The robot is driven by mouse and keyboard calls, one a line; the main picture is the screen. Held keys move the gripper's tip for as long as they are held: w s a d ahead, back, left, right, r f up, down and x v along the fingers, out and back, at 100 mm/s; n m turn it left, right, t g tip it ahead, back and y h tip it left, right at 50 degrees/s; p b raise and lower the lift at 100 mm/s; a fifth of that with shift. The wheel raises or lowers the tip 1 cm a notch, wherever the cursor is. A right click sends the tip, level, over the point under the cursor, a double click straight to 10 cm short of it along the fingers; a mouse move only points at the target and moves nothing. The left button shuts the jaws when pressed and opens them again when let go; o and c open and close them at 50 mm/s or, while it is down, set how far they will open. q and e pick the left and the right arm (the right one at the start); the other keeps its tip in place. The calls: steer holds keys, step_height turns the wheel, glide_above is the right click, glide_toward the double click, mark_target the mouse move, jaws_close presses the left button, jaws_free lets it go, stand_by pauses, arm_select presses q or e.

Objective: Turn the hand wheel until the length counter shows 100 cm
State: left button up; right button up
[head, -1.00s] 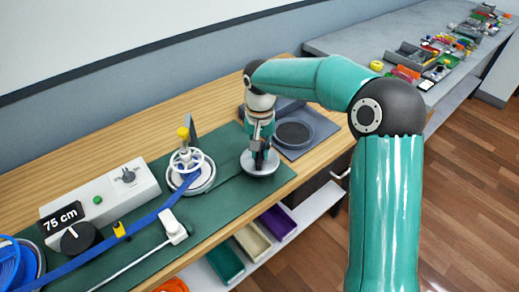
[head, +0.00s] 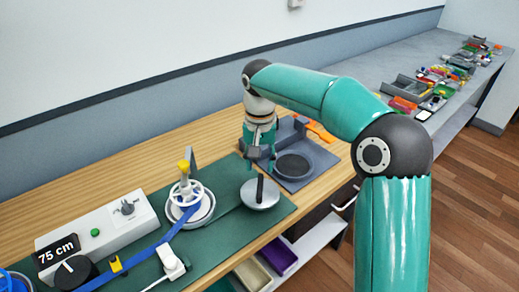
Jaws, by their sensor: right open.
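The length counter (head: 57,249) reads 75 cm on a white box at the left. A white spoked hand wheel (head: 187,192) with a yellow knob (head: 183,166) stands on a round metal base, with blue strap running from it to the lower left. A round silver disc (head: 260,194) with a dark upright handle sits on the green mat to the right of the wheel. My left gripper is not in view.
A grey tray with a dark round recess (head: 294,166) lies right of the disc. A white clip-like part (head: 171,262) and a yellow marker (head: 117,265) are by the strap. Bins sit on a shelf below. Many small items lie on the far grey bench.

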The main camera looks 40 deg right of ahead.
steer(key=shift+r, duration=2.1)
steer(key=shift+f, duration=0.1)
